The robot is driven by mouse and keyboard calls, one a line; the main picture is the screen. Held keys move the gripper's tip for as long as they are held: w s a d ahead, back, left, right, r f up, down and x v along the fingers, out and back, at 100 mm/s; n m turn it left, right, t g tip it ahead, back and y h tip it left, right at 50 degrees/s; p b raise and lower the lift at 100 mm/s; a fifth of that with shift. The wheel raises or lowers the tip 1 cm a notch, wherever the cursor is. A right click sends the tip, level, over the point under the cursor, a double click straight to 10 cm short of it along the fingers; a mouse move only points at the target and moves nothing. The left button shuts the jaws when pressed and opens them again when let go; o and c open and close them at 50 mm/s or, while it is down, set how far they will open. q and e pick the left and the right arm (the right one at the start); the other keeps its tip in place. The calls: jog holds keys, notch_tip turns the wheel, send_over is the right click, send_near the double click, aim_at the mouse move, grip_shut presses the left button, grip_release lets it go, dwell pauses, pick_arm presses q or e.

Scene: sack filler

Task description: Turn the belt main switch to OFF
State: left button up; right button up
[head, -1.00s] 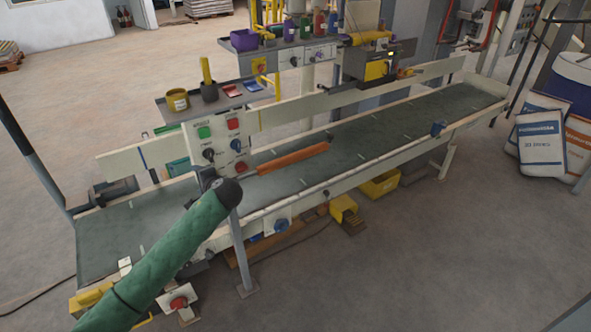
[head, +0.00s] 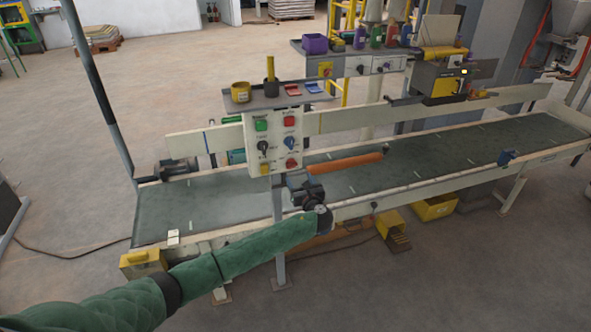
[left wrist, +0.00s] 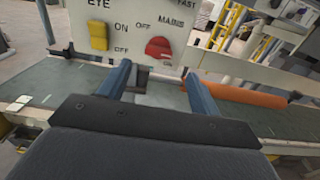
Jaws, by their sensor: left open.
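The cream control panel (head: 277,143) stands on a post at the near side of the belt. Its red MAINS knob (head: 291,164) is at the lower right, and the yellow EYE switch (head: 264,169) is beside it. In the left wrist view the red knob (left wrist: 158,48) has "OFF" printed at its upper left; its exact setting is unclear. My left gripper (left wrist: 157,66) is open and empty, its two fingers pointing at the panel just below and in front of the knob, apart from it. In the head view the left gripper (head: 301,181) is partly hidden by its own wrist. My right gripper is not in view.
Green and red buttons and two dark selectors share the panel. A shelf (head: 278,102) with cups and trays sits above it. The green belt (head: 440,160) runs behind, with an orange bar (head: 345,164) across it. Open floor lies in front.

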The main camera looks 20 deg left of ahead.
aim_at(293, 168)
pick_arm(q)
jog(key=p+x, duration=0.2)
jog(key=x, duration=0.4)
jog(key=shift+w+a+r+p, duration=0.1)
jog(key=shift+w+a+p, duration=0.1)
jog(key=shift+p, duration=0.1)
jog(key=shift+w+a, duration=0.35)
jog(key=shift+w, duration=0.05)
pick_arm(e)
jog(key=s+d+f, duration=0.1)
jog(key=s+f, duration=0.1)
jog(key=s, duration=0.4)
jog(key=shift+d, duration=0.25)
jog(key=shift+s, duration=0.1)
pick_arm(q)
jog(key=c, duration=1)
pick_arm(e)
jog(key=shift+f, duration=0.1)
